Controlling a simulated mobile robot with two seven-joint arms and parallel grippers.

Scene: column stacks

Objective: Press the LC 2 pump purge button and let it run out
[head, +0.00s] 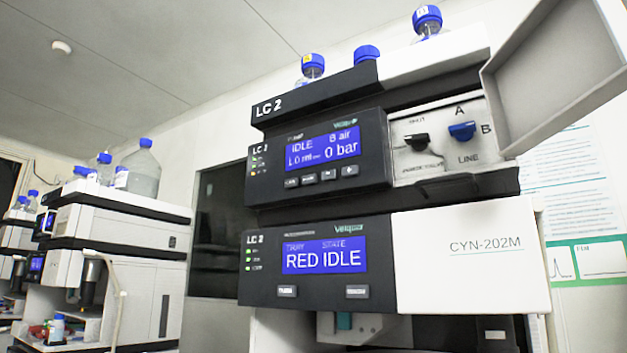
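The LC 2 stack stands at the centre right. Its pump module (262,190) has a blue display (323,146) reading IDLE, B air and 0 bar; the flow line is hard to read. A row of small grey buttons (309,179) sits under that display. Their labels are too small to tell which is purge. Right of the display are a black knob (416,142) and a blue knob (462,130) near the letters A and B, with LINE below. The pump's door (550,75) is swung open to the right. Neither gripper is in view.
Below the pump, the lower module (262,292) shows RED IDLE, with a white cover (470,262) marked CYN-202M. Blue-capped bottles (313,66) stand on top. Another instrument stack (120,225) stands at the left. Papers (575,200) hang on the wall at right.

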